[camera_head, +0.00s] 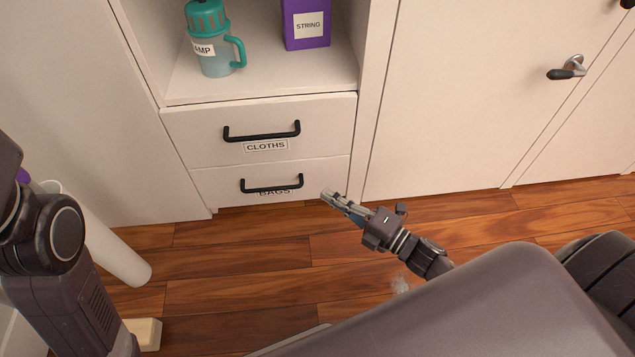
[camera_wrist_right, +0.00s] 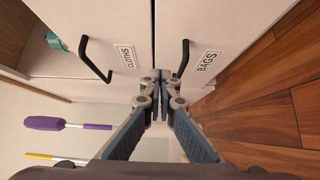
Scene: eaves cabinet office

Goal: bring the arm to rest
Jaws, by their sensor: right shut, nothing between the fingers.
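My right gripper (camera_head: 328,195) is shut and empty, held above the wooden floor in front of the lower right corner of the drawers. In the right wrist view its fingertips (camera_wrist_right: 160,76) meet near the gap between the two drawer fronts. The drawer labelled CLOTHS (camera_head: 180,143) is above the drawer labelled BAGS (camera_head: 220,186); each has a black bar handle, and both look shut. My left arm shows at the left edge of the head view, but its gripper is out of the picture.
An open shelf (camera_head: 270,82) above the drawers holds a teal jug (camera_head: 214,62) and a purple STRING box (camera_head: 305,28). A white door with a lever handle (camera_head: 566,70) is at the right. A white cylinder (camera_head: 115,250) is at the left. The floor (camera_head: 270,250) before the drawers is clear.

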